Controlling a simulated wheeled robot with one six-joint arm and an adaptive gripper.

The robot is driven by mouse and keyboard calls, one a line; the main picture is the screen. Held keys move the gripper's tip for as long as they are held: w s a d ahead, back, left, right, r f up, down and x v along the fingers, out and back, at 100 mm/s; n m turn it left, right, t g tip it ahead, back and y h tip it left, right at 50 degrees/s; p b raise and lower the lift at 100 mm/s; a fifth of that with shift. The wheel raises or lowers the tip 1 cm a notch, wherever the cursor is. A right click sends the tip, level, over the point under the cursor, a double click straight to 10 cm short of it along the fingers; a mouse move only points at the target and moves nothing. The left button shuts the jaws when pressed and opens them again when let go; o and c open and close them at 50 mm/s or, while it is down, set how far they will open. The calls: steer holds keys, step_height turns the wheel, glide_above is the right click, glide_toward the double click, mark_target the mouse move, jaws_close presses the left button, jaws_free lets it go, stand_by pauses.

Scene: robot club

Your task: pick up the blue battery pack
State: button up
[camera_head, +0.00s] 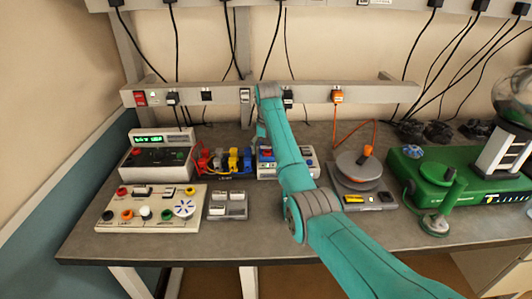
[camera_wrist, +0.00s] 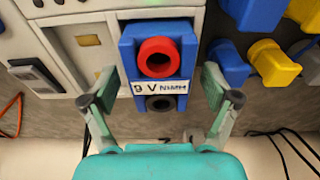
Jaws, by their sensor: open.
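The blue battery pack (camera_wrist: 140,45) has a red ring terminal, a black terminal and a label reading "9 V NiMH". It sits against the white charger-like box (camera_wrist: 75,40), with a pale strip on its other side. My gripper (camera_wrist: 158,92) is open, one finger on each side of the pack's near end; I cannot tell whether either finger touches it. In the head view, a blue-and-red patch beside my arm appears to be the pack (camera_head: 266,156), on the box (camera_head: 312,163). My arm hides the fingers there.
Yellow and blue plugs (camera_wrist: 272,62) stand close to the pack's right in the wrist view. In the head view, a meter (camera_head: 157,160), a control panel (camera_head: 150,210), a turntable-like device (camera_head: 358,168) and a green machine (camera_head: 470,185) stand on the grey bench.

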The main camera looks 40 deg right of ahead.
steer(key=shift+r, duration=0.1)
steer(key=c, duration=1.7)
